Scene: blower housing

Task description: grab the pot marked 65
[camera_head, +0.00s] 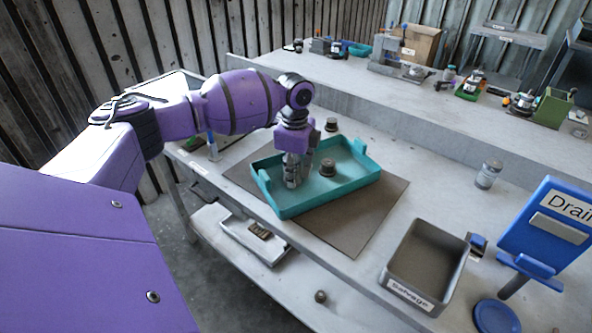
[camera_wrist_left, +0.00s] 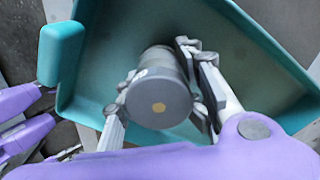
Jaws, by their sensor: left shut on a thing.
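My left gripper (camera_head: 291,178) reaches down into the teal tray (camera_head: 330,191) on the bench. In the left wrist view its fingers (camera_wrist_left: 163,98) are shut on the sides of a grey round pot (camera_wrist_left: 158,100) with a small yellow dot on its end face. No number can be read on this held pot. A second dark pot (camera_head: 328,168) stands in the tray, just right of the gripper. Another small pot (camera_head: 331,125) stands on the bench behind the tray. My right gripper is not in view.
The tray rests on a brown mat (camera_head: 372,222). A grey bin labelled Salvage (camera_head: 408,292) stands at the front right, beside a blue Drain sign (camera_head: 545,228). A jar (camera_head: 488,174) stands alone farther back. A raised shelf (camera_head: 440,119) holds various parts.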

